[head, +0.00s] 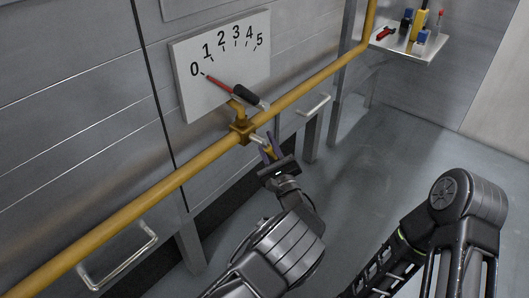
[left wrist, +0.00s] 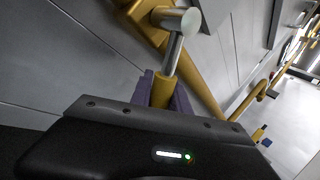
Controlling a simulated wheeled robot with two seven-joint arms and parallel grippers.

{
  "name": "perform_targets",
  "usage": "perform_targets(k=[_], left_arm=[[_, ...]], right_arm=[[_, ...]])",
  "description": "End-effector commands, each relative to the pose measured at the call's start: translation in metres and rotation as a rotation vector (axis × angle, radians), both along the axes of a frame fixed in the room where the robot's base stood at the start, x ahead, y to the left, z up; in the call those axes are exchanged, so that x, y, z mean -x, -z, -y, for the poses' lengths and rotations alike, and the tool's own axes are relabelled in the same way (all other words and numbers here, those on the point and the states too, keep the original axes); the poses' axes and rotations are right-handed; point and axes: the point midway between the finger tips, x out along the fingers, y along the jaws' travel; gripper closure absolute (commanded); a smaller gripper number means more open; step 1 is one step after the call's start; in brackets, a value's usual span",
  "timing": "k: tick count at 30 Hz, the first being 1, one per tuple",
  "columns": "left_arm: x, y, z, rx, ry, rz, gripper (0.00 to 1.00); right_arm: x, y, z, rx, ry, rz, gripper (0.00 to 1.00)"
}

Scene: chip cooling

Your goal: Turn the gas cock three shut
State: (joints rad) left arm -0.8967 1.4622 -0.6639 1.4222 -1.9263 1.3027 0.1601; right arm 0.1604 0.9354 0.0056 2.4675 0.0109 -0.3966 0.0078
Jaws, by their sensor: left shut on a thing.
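The gas cock's yellow valve body (head: 242,131) sits on a yellow pipe in the head view. A silver stem (head: 257,139) sticks out of it toward my left gripper. In the left wrist view the silver stem (left wrist: 175,40) ends in a yellow handle (left wrist: 162,92). My left gripper (head: 269,149) is shut on that handle, with its purple fingers (left wrist: 163,95) on both sides of it. A white dial board (head: 220,62) numbered 0 to 5 hangs above the cock. Its red pointer (head: 219,83) has its tip near 0. My right gripper is out of view.
The yellow pipe (head: 130,202) runs along the metal cabinets and rises at the upper right. Silver handles (head: 122,262) stick out below it. A small shelf (head: 405,46) with tools is at the upper right. The grey floor (head: 400,130) is clear.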

Motion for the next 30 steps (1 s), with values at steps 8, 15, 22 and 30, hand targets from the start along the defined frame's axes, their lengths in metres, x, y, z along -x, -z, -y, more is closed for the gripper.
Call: perform_targets(k=[8,15,22,30], left_arm=[[-0.0012,-0.0012,0.0011,0.020,0.001,0.026,1.00],[-0.0012,-0.0014,0.0012,0.020,0.001,0.025,1.00],[-0.0013,-0.0015,0.0011,0.019,0.001,0.024,0.60],[-0.0012,-0.0017,0.0011,0.018,0.000,0.025,0.57]], right_arm=[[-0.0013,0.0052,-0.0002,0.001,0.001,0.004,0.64],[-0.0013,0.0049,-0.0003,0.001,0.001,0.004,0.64],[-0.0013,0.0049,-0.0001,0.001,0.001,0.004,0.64],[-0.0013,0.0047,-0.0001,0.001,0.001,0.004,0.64]])
